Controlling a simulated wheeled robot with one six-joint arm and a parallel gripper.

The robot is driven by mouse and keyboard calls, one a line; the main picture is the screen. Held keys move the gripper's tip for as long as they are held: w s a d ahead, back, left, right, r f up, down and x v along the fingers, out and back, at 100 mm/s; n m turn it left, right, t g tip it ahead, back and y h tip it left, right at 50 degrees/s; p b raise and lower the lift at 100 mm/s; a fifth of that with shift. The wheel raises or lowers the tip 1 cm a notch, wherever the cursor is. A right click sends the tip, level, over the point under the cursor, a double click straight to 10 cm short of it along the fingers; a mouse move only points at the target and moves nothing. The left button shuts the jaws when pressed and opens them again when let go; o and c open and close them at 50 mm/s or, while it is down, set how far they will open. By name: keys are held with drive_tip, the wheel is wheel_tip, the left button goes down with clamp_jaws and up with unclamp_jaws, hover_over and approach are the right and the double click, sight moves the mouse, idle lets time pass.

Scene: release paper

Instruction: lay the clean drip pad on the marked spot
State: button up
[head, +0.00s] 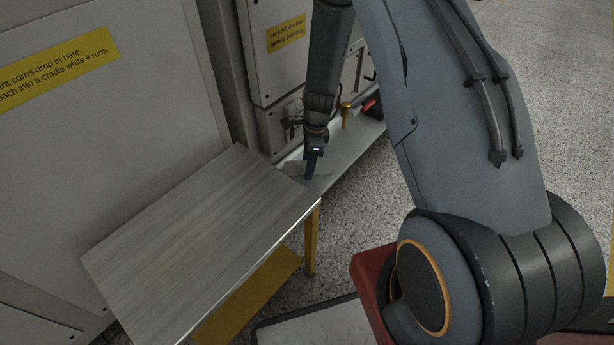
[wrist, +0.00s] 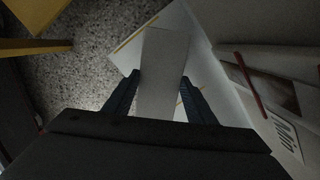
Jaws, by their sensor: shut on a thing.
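A pale, flat rectangular pad (wrist: 163,65) is held between the two dark blue fingers of my gripper (wrist: 160,78) in the wrist view. It reaches out past the fingertips. Beneath it lies a pale surface with thin yellow lines (wrist: 136,38), partly hidden by the pad and fingers; I cannot tell whether they outline the marked spot. In the head view my gripper (head: 311,174) points down low over the near end of a narrow grey shelf (head: 343,158). The pad is hard to make out there, and I cannot tell whether it touches the shelf.
A wood-grained table (head: 200,240) stands close to the left of my gripper. Grey cabinets (head: 285,45) rise behind the shelf. A yellow-topped post (head: 345,112) and a red and black object (head: 371,107) are farther along the shelf. Open speckled floor lies to the right.

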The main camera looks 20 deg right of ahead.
sight(307, 182)
drive_tip(key=f+b, duration=0.1)
drive_tip(key=f, duration=0.2)
drive_tip(key=f+b, duration=0.2)
drive_tip(key=f, duration=0.1)
drive_tip(key=shift+w+a+b, duration=0.1)
drive_tip(key=shift+w+b, duration=0.1)
drive_tip(key=shift+b, duration=0.1)
drive_tip(key=shift+r, duration=0.1)
drive_tip(key=o, duration=1)
drive_tip(key=r+p, duration=0.2)
drive_tip(key=r, duration=0.2)
drive_tip(key=d+r+p, duration=0.1)
drive_tip(key=r+p, duration=0.1)
drive_tip(key=r, duration=0.2)
drive_tip(key=r+p, duration=0.2)
drive_tip(key=r, duration=0.2)
drive_tip(key=shift+s+d, duration=0.2)
drive_tip(key=shift+r, duration=0.1)
